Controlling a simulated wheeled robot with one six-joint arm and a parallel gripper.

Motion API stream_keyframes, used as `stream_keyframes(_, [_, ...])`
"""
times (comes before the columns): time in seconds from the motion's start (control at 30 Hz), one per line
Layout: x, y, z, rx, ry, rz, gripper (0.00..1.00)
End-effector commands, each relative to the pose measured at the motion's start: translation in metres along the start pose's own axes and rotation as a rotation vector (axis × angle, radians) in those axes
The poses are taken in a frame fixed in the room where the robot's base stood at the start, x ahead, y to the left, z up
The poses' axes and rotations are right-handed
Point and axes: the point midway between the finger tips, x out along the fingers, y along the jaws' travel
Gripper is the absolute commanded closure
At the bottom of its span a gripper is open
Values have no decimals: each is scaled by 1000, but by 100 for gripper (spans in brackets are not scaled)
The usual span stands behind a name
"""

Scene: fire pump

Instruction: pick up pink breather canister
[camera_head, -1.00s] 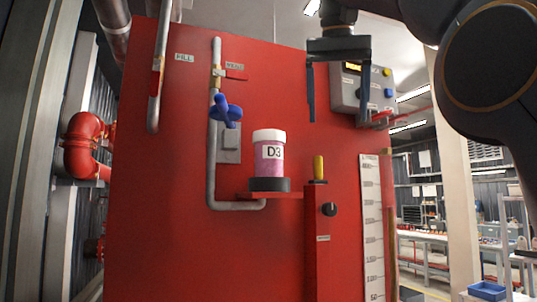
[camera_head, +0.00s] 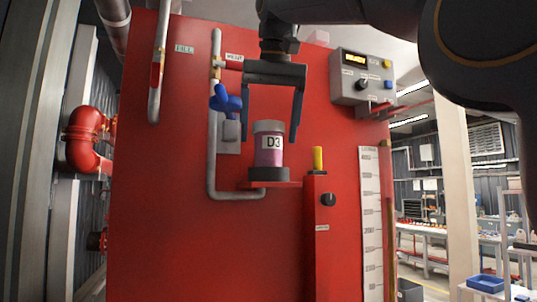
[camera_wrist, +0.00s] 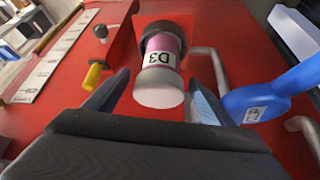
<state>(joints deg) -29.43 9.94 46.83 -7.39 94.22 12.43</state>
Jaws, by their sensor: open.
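The pink breather canister (camera_head: 269,157) stands upright in a dark ring base on a small red shelf (camera_head: 275,185). It has a pale cap and a white label reading D3. My gripper (camera_head: 269,138) is open, its two fingers pointing down, and in the head view they appear either side of the canister's upper part. In the wrist view the canister (camera_wrist: 160,62) lies ahead between the open fingers (camera_wrist: 154,88), its pale cap nearest the camera. No finger visibly touches it.
A blue valve handle (camera_head: 225,99) on a grey pipe is close to the left finger; it also shows in the wrist view (camera_wrist: 270,92). A yellow-topped red post (camera_head: 317,160) stands right of the shelf. A control box (camera_head: 362,77) is at upper right.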

Motion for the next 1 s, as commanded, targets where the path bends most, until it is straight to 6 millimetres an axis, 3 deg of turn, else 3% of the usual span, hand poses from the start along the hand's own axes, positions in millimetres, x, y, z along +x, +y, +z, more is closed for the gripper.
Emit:
stream_keyframes(0.17, [10, 0, 0, 1, 0, 0, 24])
stream_keyframes(0.5, [55, 0, 0, 1, -1, 0, 24])
stream_keyframes(0.83, [62, 0, 0, 1, 1, 0, 24])
stream_keyframes(1.0, [62, 0, 0, 1, 0, 0, 52])
